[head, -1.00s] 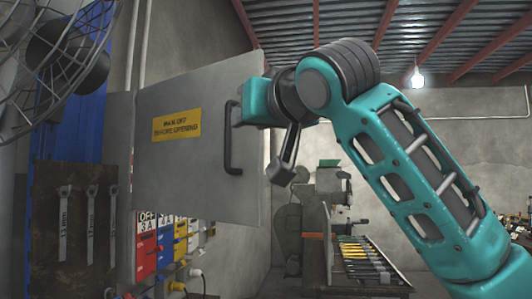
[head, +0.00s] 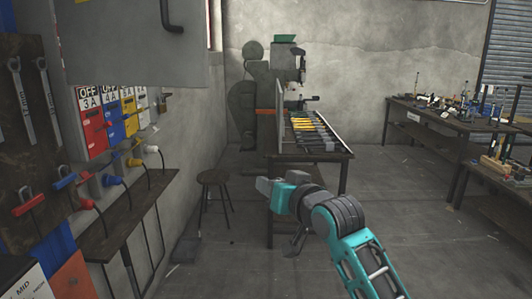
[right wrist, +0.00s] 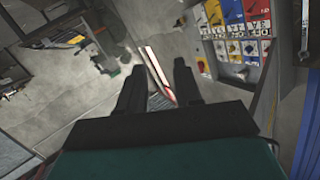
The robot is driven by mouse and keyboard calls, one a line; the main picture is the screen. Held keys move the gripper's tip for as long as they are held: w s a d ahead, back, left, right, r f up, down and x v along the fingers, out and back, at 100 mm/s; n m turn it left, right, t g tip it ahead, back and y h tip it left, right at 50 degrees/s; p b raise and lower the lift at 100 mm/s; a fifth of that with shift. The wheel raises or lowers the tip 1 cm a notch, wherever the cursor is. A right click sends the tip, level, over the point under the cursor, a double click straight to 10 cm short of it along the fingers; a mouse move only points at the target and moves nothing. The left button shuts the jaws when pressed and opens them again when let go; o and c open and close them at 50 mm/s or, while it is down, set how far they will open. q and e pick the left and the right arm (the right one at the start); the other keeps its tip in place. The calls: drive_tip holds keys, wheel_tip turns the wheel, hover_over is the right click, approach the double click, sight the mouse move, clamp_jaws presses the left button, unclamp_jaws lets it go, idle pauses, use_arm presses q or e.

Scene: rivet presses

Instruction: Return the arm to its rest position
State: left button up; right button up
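My right arm is teal and grey and comes in from the lower right in the head view. Its gripper (head: 264,186) is over open floor, left of the elbow and in front of the workbench with the press. In the right wrist view the two dark fingers (right wrist: 158,78) stand apart with nothing between them, so the gripper is open and empty. It is clear of the grey cabinet door (head: 135,45) and of the door's dark handle (head: 182,18), both at the upper left. My left gripper is not in view.
A stool (head: 214,178) stands left of the gripper. A press (head: 285,75) and a workbench (head: 322,155) with yellow and black tools are behind it. Coloured switch boxes (head: 130,115) with plugs line the left wall. Another bench (head: 425,112) is at right. Floor at lower right is clear.

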drive_tip(key=s+d+f+h, duration=0.1)
drive_tip(key=s+d+f, duration=0.25)
drive_tip(key=f, duration=0.45)
drive_tip(key=s+d+f+m+g+h, duration=0.15)
drive_tip(key=s+f, duration=0.25)
drive_tip(key=f, duration=0.4)
drive_tip(key=s+d+f+h, duration=0.1)
drive_tip(key=s+d+f, duration=0.3)
drive_tip(key=f, duration=0.3)
drive_tip(key=s+d+f+g+h, duration=0.1)
drive_tip(key=s+d+f, duration=0.2)
drive_tip(key=s+f, duration=0.3)
drive_tip(key=s+d+f+n+g+h, duration=0.1)
drive_tip(key=s+d+f, duration=0.3)
drive_tip(key=s, duration=0.9)
wheel_tip(320, 180, down, 3)
drive_tip(key=shift+r, duration=0.2)
drive_tip(key=shift+w+n, duration=0.15)
drive_tip(key=shift+n, duration=0.1)
